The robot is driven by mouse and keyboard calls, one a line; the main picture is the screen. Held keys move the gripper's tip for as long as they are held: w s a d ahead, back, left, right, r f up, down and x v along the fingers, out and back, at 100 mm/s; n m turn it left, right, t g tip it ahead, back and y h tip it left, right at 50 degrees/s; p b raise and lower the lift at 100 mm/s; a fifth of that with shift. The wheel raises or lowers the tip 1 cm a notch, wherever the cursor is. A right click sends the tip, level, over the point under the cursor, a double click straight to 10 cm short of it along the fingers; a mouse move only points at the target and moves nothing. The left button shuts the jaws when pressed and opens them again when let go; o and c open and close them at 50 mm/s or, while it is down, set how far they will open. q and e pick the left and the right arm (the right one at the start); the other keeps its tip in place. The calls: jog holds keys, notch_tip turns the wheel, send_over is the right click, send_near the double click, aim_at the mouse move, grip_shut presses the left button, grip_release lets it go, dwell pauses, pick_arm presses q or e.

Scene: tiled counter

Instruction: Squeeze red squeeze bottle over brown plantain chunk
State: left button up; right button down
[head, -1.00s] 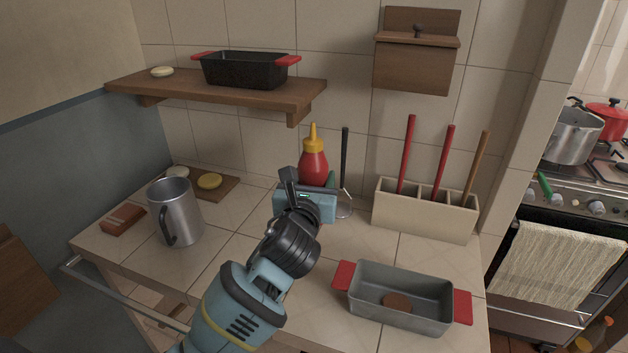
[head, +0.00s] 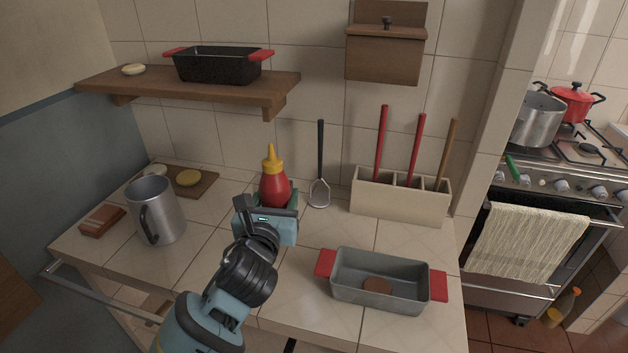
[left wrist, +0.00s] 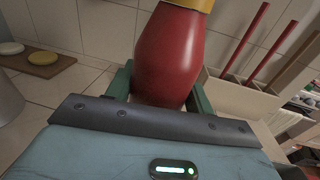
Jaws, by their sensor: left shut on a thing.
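The red squeeze bottle (head: 274,187) with a yellow cap is upright at the back middle of the counter. My left gripper (head: 278,203) is shut on its lower part. In the left wrist view the bottle (left wrist: 172,58) stands between the green fingers (left wrist: 160,90); I cannot tell whether its base touches the counter. The brown plantain chunk (head: 378,286) lies flat inside the grey baking pan (head: 350,296) with red handles, to the right of my left gripper. My right gripper is not in view.
A metal mug (head: 160,215) and a cutting board (head: 205,181) with round slices are on the left. A beige utensil holder (head: 400,201) stands behind the pan, and a whisk-like tool (head: 320,165) leans at the wall. A shelf (head: 190,92) with a black pan is above.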

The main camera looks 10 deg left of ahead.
pick_arm(q)
jog(key=s+a+f+m+h+p, duration=0.1)
jog(key=s+p, duration=0.1)
jog(key=s, duration=1)
jog(key=shift+s+a+h, duration=0.2)
jog(key=shift+h, duration=0.2)
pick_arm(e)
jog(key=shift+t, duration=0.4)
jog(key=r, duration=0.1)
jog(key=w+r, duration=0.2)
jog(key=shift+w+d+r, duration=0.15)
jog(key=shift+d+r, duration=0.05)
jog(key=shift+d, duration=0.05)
pick_arm(q)
jog(key=shift+d, duration=0.1)
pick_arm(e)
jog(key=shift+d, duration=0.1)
